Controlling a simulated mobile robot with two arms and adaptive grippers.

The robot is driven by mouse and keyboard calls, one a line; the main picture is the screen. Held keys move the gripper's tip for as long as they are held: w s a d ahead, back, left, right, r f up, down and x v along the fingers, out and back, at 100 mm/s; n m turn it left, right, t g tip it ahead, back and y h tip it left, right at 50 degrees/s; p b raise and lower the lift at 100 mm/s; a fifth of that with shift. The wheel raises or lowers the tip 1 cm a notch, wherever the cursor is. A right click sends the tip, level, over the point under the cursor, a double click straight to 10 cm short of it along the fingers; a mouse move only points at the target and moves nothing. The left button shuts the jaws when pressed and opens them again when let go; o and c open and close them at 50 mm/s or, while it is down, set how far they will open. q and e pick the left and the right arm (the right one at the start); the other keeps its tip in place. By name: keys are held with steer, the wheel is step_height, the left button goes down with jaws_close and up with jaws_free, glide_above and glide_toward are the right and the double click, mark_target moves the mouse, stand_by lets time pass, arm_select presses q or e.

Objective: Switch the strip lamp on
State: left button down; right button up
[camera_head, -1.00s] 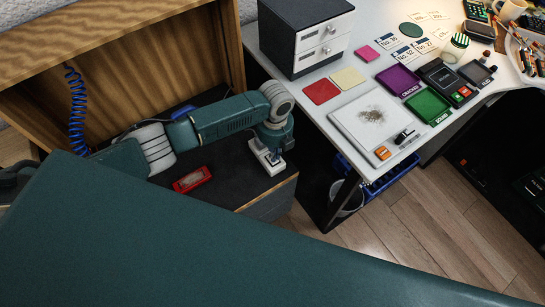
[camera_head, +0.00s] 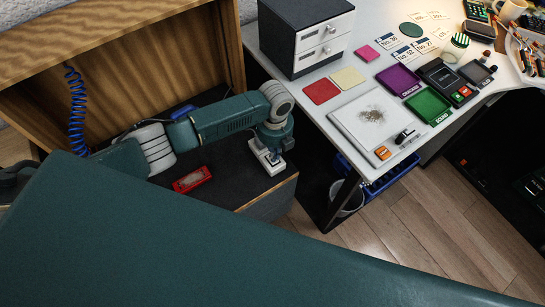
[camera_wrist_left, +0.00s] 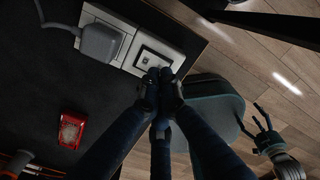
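A white socket block (camera_head: 270,162) sits on a dark bench top beside the wooden cabinet. In the left wrist view the block (camera_wrist_left: 133,45) holds a grey plug (camera_wrist_left: 101,42) at its left and a dark-framed switch plate (camera_wrist_left: 152,57) at its right. My left gripper (camera_wrist_left: 158,76) points down at the block, with its fingers together at the switch plate's lower edge and nothing seen between them. Whether the fingertips touch the switch is hard to tell. My right gripper (camera_wrist_left: 252,119) shows at the right of the left wrist view, fingers apart and empty. I cannot make out the strip lamp.
A red case (camera_head: 192,180) lies on the bench top, left of the block. A coiled blue cable (camera_head: 77,108) hangs in the wooden cabinet (camera_head: 115,50). The white desk (camera_head: 345,80) to the right carries a drawer unit (camera_head: 306,38) and trays. Open floor lies below.

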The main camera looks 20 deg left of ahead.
arm_select(q)
steer(key=shift+f+b, duration=0.3)
steer(key=shift+f, duration=0.2)
steer(key=shift+f+b, duration=0.45)
steer(key=shift+f, duration=0.15)
stand_by(0.3)
steer(key=shift+s+r, duration=0.1)
steer(key=shift+r+p, duration=0.4)
steer(key=shift+p, duration=0.15)
steer(key=shift+r+p, duration=0.7)
steer(key=shift+r, duration=0.05)
steer(key=shift+r+p, duration=0.7)
steer(key=shift+r, duration=0.05)
step_height(320, 180, up, 3)
steer(key=shift+f+p, duration=0.2)
steer(key=shift+p, duration=1.05)
steer(key=shift+r+p, duration=0.3)
steer(key=shift+r, duration=0.05)
steer(key=shift+f, duration=0.1)
